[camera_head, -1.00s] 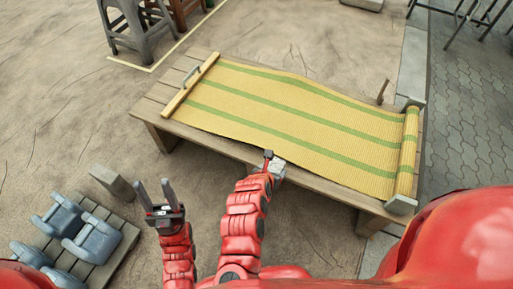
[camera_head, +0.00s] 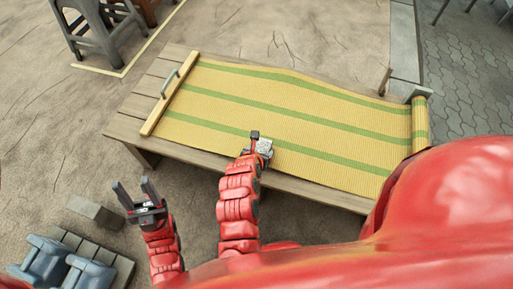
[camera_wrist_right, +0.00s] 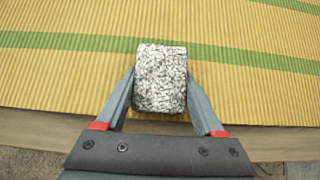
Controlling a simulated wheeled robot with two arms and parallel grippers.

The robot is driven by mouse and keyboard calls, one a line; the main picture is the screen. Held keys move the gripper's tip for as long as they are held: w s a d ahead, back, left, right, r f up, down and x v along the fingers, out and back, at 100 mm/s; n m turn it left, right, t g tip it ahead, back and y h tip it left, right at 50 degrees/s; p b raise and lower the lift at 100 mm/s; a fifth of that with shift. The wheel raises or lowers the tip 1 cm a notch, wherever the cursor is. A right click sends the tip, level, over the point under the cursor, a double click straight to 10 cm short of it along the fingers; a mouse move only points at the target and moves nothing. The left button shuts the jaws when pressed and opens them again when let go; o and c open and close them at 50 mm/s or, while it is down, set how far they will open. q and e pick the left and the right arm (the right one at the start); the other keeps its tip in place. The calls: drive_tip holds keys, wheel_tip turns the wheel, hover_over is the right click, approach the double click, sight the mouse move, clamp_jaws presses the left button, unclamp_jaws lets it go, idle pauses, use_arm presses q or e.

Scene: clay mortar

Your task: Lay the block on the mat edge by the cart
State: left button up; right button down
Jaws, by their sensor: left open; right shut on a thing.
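The block (camera_wrist_right: 160,80) is speckled grey and white. My right gripper (camera_wrist_right: 160,93) is shut on it, one finger along each side. In the head view the block (camera_head: 264,147) is over the front edge of the mat (camera_head: 300,112); I cannot tell whether it touches. The mat is yellow with green stripes and lies on a low wooden table (camera_head: 125,127), rolled at its right end. My left gripper (camera_head: 136,190) is open and empty, in front of the table's left part. I cannot tell for sure which thing is the cart.
A low slatted platform (camera_head: 112,270) with grey containers (camera_head: 40,257) is at the lower left, near a plain grey block (camera_head: 95,211). Grey stools (camera_head: 85,30) stand at the upper left. A wooden bar with a handle (camera_head: 168,97) lies along the mat's left end.

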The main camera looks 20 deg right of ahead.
drive_tip(key=shift+f, duration=0.3)
drive_tip(key=shift+r, duration=0.1)
drive_tip(key=shift+f, duration=0.2)
unclamp_jaws()
drive_tip(key=shift+r, duration=0.1)
